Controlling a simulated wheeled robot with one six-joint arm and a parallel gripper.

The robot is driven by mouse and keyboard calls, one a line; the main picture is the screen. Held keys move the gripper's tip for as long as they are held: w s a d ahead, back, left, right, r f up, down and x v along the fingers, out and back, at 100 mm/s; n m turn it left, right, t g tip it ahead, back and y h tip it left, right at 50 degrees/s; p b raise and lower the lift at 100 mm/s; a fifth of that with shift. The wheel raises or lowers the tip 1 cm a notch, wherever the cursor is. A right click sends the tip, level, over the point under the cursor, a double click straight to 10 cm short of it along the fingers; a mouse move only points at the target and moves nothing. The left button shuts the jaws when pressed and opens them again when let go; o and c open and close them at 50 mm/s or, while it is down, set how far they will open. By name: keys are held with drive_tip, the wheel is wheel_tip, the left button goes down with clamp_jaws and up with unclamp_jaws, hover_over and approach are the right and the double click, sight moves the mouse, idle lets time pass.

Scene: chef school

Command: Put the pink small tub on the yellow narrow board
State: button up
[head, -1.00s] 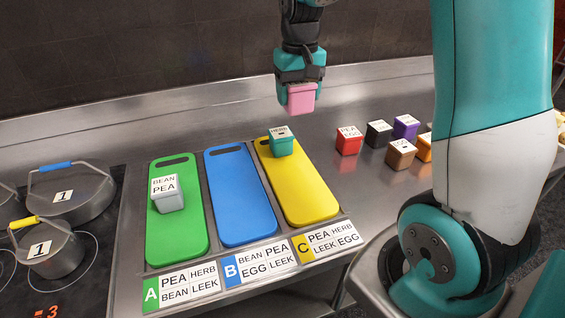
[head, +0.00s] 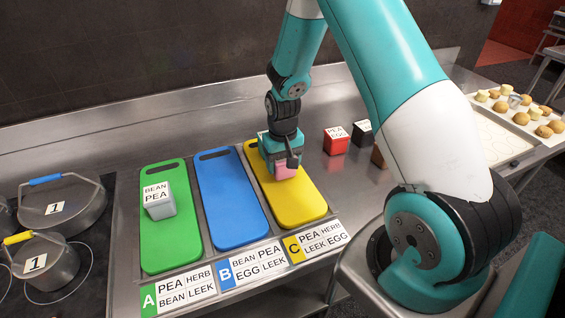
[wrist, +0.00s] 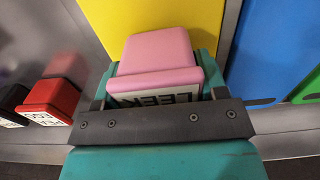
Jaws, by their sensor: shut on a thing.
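My gripper (head: 286,166) is shut on the pink small tub (head: 286,172) over the upper half of the yellow narrow board (head: 300,206). In the wrist view the pink tub (wrist: 158,62) sits between the jaws, with a label reading LEEK on its side, and the yellow board (wrist: 140,18) lies beyond it. I cannot tell whether the tub touches the board.
A green board (head: 170,235) with a grey tub (head: 158,200) and an empty blue board (head: 232,200) lie to the left. A red tub (head: 336,141) and a black tub (head: 363,133) stand to the right. Pots (head: 62,205) are at far left. The yellow board's near half is clear.

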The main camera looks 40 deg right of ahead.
drive_tip(key=shift+f, duration=0.45)
drive_tip(key=shift+f, duration=0.15)
drive_tip(key=o, duration=1)
drive_tip(key=shift+o, duration=0.2)
wheel_tip(320, 180, up, 12)
drive_tip(key=b, duration=0.2)
drive_tip(key=shift+f+b, duration=0.15)
drive_tip(key=shift+b, duration=0.2)
drive_tip(key=s+a+r+n+y, duration=0.2)
drive_tip(key=s+a+r+n, duration=0.3)
drive_tip(key=s+a, duration=0.6)
drive_tip(key=s+a+r+n+y, duration=0.2)
drive_tip(key=s+a+r+n, duration=0.3)
drive_tip(key=s+a, duration=0.6)
wheel_tip(320, 180, up, 2)
drive_tip(key=shift+s+a+r, duration=0.15)
drive_tip(key=shift+a+r, duration=0.1)
drive_tip(key=shift+a, duration=0.05)
